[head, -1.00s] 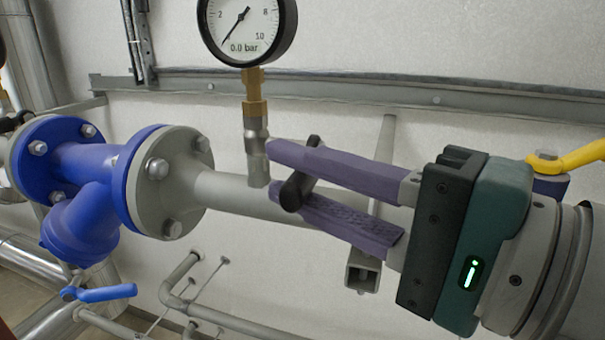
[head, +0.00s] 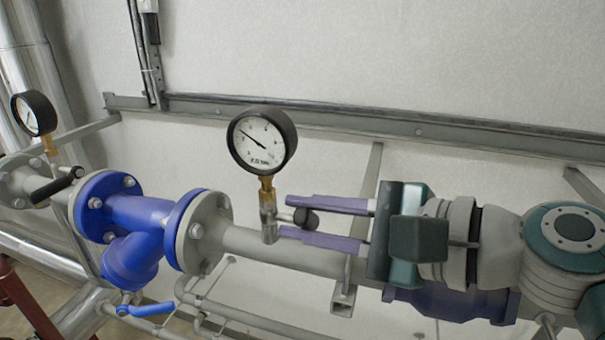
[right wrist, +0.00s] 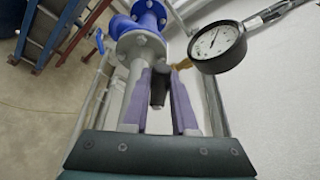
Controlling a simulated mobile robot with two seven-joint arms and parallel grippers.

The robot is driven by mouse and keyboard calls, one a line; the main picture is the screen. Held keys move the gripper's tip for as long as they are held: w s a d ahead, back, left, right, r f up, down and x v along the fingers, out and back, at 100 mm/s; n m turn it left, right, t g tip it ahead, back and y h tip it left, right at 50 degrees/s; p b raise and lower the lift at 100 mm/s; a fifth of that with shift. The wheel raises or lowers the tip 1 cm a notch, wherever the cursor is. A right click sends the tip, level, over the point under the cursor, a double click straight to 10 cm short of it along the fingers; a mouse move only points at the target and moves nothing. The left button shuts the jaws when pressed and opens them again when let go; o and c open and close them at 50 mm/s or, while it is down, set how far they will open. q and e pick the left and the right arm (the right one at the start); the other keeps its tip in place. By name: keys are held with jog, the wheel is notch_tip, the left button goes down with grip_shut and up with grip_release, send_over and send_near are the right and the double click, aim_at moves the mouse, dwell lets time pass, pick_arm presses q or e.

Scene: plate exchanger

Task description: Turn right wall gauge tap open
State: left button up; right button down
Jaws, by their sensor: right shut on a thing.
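The right wall gauge (head: 262,143) has a round white dial, a black rim and a brass stem, and its needle points up and to the left. It also shows in the right wrist view (right wrist: 217,47). Below it, the tap has a short black handle (head: 306,217) that points out to the right of the metal valve body (head: 268,224). My right gripper (head: 287,216) comes from the right, its purple fingers above and below the handle, and is shut on it. The wrist view shows the handle (right wrist: 159,88) between the fingers. My left gripper is not in view.
A grey pipe (head: 310,255) runs behind and below the fingers to a blue flanged strainer (head: 140,217). A blue lever (head: 150,309) sits below it. A second gauge (head: 33,114) with a black tap handle (head: 57,186) is at the left. A grey rail (head: 350,120) crosses the wall.

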jog(key=shift+w+d+r+m+g+p, duration=0.15)
jog(key=shift+w+r+m+g+p, duration=0.55)
jog(key=shift+m+p, duration=0.4)
jog(key=shift+w+d+r+m+g+p, duration=0.15)
jog(key=shift+w+r+m+g+p, duration=0.15)
jog(key=shift+m, duration=0.2)
jog(key=shift+w+m+g, duration=0.25)
jog(key=shift+m+g, duration=0.05)
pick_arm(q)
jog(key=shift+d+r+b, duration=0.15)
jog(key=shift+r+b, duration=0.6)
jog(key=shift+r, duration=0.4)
pick_arm(e)
jog(key=shift+w+d+m+g+y, duration=0.2)
jog(key=shift+w+m+g, duration=0.25)
jog(key=shift+m, duration=0.2)
jog(key=shift+w+d+m+g+y, duration=0.2)
jog(key=shift+w+m+g, duration=0.25)
jog(key=shift+m, duration=0.2)
jog(key=c, duration=0.7)
grip_release()
